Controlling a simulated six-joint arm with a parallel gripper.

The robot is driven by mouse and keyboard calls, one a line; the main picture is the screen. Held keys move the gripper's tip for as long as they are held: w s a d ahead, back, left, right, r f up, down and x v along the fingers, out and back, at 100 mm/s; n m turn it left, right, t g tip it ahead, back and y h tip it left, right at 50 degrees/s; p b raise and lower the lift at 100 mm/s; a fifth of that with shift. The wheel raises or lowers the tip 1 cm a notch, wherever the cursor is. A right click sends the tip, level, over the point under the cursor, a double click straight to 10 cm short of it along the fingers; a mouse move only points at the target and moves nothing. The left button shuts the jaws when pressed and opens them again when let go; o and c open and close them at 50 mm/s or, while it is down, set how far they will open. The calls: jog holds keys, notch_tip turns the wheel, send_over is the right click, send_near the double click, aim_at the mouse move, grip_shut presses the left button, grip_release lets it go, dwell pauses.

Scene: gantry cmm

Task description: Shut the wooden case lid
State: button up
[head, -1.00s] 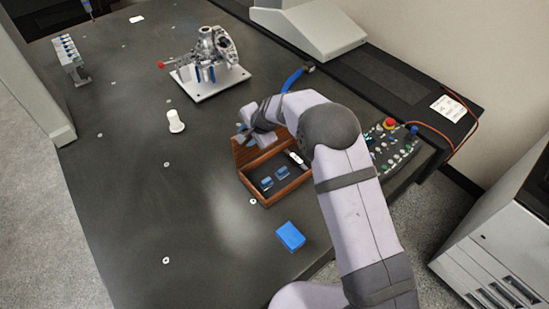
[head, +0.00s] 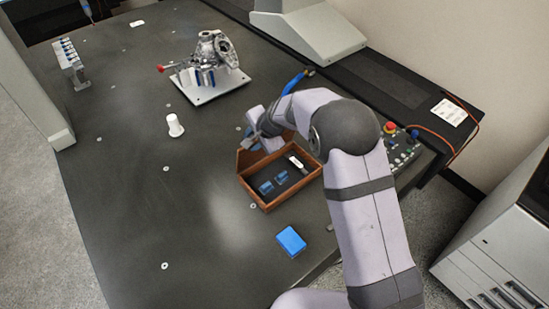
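The wooden case (head: 268,207) sits on the dark table near its right edge, with its inside showing. Blue pieces and a white piece lie in its dark interior. Its wooden lid (head: 243,160) stands raised at the far side, partly hidden by my arm. My gripper (head: 251,139) is at the lid's upper edge, behind the case. Its fingers are small and partly hidden, so I cannot tell whether they touch the lid or are open.
A blue block (head: 291,241) lies in front of the case. A white cylinder (head: 175,125) stands to the left. A metal part on a white plate (head: 209,88) is farther back. A control panel (head: 402,150) is to the right. The table's left front is clear.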

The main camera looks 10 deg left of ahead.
notch_tip(320, 180, up, 7)
jog(key=p, duration=0.5)
dwell(1.2)
